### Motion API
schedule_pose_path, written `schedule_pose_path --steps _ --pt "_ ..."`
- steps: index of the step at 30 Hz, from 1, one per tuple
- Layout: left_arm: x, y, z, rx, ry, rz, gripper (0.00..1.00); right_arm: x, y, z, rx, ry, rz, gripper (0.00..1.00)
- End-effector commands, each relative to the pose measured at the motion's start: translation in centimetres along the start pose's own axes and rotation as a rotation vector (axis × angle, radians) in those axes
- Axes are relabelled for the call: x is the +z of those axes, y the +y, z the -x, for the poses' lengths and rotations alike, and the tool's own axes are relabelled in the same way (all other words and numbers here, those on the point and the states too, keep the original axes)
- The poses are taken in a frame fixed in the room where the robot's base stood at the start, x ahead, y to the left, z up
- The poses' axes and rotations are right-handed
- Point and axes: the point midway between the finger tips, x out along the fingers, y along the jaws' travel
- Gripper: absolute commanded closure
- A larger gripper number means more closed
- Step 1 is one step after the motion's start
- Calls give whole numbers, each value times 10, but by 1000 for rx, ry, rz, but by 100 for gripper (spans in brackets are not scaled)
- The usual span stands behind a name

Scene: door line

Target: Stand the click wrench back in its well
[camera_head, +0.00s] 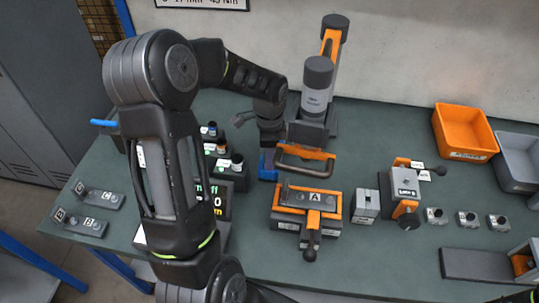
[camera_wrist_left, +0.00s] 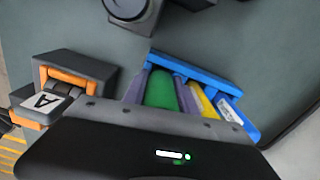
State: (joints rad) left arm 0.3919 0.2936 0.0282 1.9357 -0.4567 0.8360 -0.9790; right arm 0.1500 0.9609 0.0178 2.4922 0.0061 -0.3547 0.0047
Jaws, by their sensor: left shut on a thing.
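My left arm reaches over the table, and its gripper (camera_head: 270,137) points down behind fixture A in the head view. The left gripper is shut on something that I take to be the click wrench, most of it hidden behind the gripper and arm. A small grey piece (camera_head: 240,119) sticks out to the left of the gripper; I cannot tell whether it belongs to the wrench. The wrist view shows a blue frame (camera_wrist_left: 200,72) with green, purple and yellow parts beyond the gripper's dark body. I cannot make out the well. My right gripper is not in view.
A black and orange handle (camera_head: 306,158) is close to the gripper. A grey cylinder (camera_head: 317,85) stands behind. Orange (camera_head: 464,132) and grey (camera_head: 517,162) bins are at right.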

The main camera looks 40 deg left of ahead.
Motion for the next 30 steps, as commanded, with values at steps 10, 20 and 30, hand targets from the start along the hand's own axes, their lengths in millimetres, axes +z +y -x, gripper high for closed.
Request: schedule_pose_path --steps 10,20,30 --pt "0 0 -1 0 0 0 58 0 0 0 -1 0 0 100" --pt "0 -2 23 -5 1 1 58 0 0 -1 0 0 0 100" --pt "-1 -1 92 -4 2 0 58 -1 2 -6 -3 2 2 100"
